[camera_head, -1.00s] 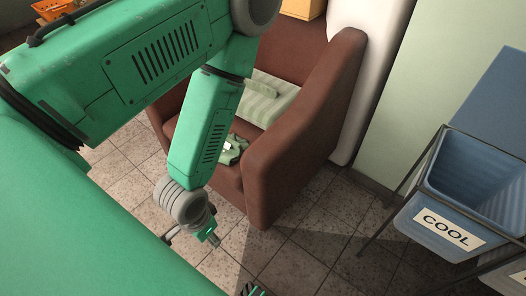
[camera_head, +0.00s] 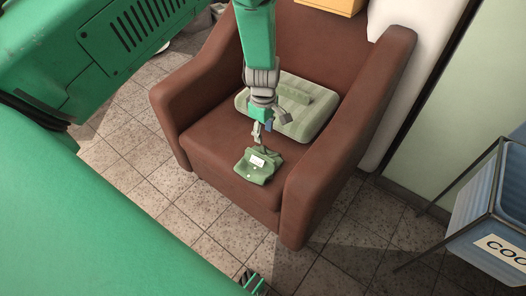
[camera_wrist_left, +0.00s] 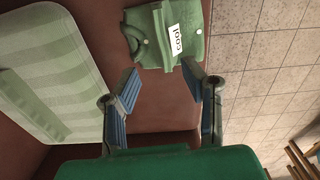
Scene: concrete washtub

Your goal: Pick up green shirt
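The green shirt (camera_head: 258,166) lies folded on the front of the brown armchair's seat, with a white label on it. In the left wrist view the shirt (camera_wrist_left: 157,48) is at the top, and its label reads "cool". My left gripper (camera_head: 263,132) is just above and behind the shirt, pointing down at the seat. In the left wrist view the two fingers of the left gripper (camera_wrist_left: 160,82) are spread apart with nothing between them. The shirt is beyond the fingertips and appears apart from them.
The brown armchair (camera_head: 231,188) has raised arms on both sides of the seat. A green striped cushion (camera_head: 318,116) lies behind the shirt. A blue bin (camera_head: 487,205) in a dark metal frame stands at the right. Tiled floor (camera_head: 190,212) is clear in front of the chair.

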